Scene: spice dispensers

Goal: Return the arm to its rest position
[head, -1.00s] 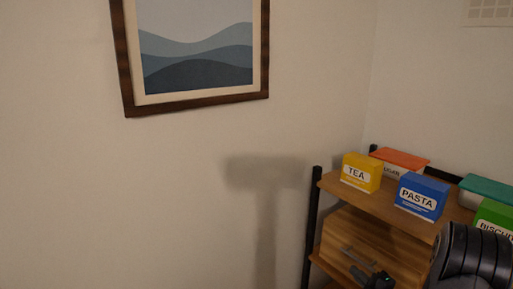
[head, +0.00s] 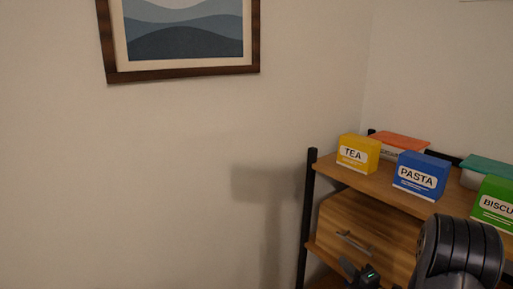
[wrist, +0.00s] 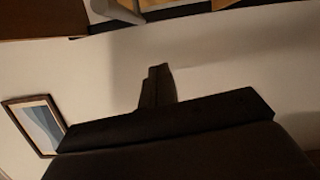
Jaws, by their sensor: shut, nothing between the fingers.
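My gripper (wrist: 157,88) shows in the wrist view as dark fingers closed together, with nothing between them. It points toward the pale wall. In the head view a dark part of my arm with a small green light is at the bottom edge, in front of the shelf unit's lower part. A thick black ribbed link of my arm is at the lower right, in front of the shelf unit. The rest of the arm is out of the picture.
A wooden shelf unit (head: 325,166) stands at the right with a drawer (head: 350,222) below its top. A yellow TEA box (head: 358,153), a blue PASTA box (head: 421,176) and a green box (head: 494,204) stand on it. A framed picture (head: 182,75) hangs on the left wall.

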